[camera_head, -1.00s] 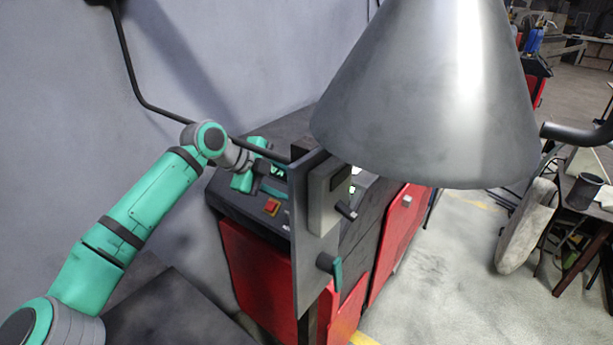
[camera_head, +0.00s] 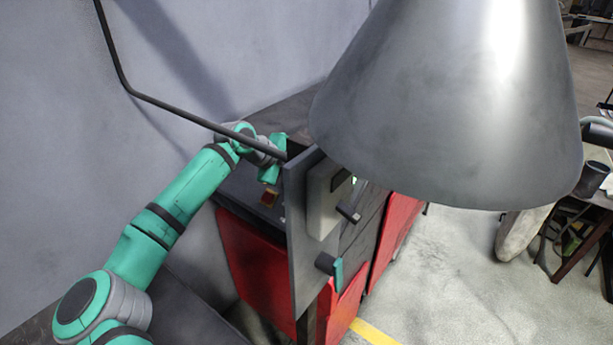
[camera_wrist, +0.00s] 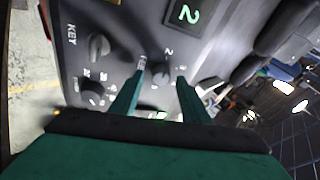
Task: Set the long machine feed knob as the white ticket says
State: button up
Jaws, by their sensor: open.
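A small grey knob (camera_wrist: 161,72) with printed numerals around it is on the dark control panel in the wrist view. A label beside it is partly hidden by a finger, so I cannot be sure it reads feed. My gripper (camera_wrist: 160,79) is open, its two green fingers on either side of this knob with gaps showing; I cannot tell the depth. In the head view my gripper (camera_head: 271,172) is over the machine (camera_head: 262,262), partly hidden by a grey upright plate. I cannot make out a white ticket.
A "KEY" knob (camera_wrist: 98,46) and a lower dark knob (camera_wrist: 92,90) are left of the fingers. A green-lit display (camera_wrist: 186,12) reads 2. The upright plate (camera_head: 301,240) and a large grey cone (camera_head: 450,110) block the head view. A black pipe (camera_head: 190,119) crosses above my arm.

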jog(key=shift+w+d+f, duration=0.4)
jog(key=shift+d+f, duration=0.05)
jog(key=c, duration=1)
